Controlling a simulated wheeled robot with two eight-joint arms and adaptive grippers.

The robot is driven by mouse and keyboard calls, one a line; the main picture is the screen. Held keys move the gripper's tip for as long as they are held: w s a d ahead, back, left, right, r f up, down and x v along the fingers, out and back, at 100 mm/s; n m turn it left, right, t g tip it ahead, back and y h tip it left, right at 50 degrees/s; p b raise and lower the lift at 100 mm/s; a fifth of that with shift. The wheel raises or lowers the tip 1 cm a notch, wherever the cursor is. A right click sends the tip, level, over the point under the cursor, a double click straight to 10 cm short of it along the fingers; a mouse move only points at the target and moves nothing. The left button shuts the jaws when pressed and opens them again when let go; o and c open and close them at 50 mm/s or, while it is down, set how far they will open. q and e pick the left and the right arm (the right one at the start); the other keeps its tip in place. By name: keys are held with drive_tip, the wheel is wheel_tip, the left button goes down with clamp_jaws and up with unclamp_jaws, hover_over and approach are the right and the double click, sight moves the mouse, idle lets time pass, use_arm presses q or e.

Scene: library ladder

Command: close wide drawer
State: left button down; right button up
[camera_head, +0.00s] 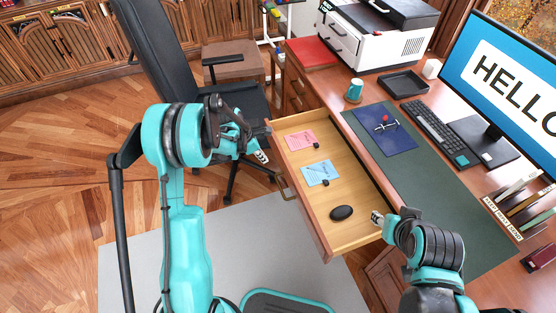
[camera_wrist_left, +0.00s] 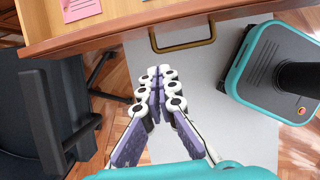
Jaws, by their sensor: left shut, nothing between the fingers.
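The wide drawer (camera_head: 341,190) is pulled out from the desk. It holds pink notes (camera_head: 300,140), blue notes (camera_head: 321,172) and a black oval object (camera_head: 341,213). Its brass handle (camera_head: 287,188) is on the front panel and also shows in the left wrist view (camera_wrist_left: 184,46), below the drawer front (camera_wrist_left: 110,38). My left gripper (camera_head: 263,157) is just outside the drawer front, near its far end. Its fingers (camera_wrist_left: 155,78) are shut and empty, apart from the handle. My right gripper (camera_head: 378,218) is by the drawer's near side wall; its finger opening is unclear.
The desk carries a green mat (camera_head: 440,190), blue folder (camera_head: 381,130), teal mug (camera_head: 355,89), keyboard (camera_head: 435,122) and monitor (camera_head: 510,75). A black office chair (camera_head: 160,50) stands beyond my left arm.

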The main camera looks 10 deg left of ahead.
use_arm(q)
drive_tip(key=b+x, duration=0.1)
drive_tip(key=x, duration=0.2)
drive_tip(key=d+b+x, duration=0.1)
drive_tip(key=x, duration=0.3)
drive_tip(key=w+d+b+x, duration=0.1)
drive_tip(key=b+x, duration=0.1)
drive_tip(key=x, duration=0.1)
drive_tip(key=shift+w+r, duration=0.1)
drive_tip(key=shift+r, duration=0.05)
drive_tip(key=shift+w+d+r, duration=0.15)
drive_tip(key=shift+w+d, duration=0.25)
drive_tip(key=shift+d, duration=0.1)
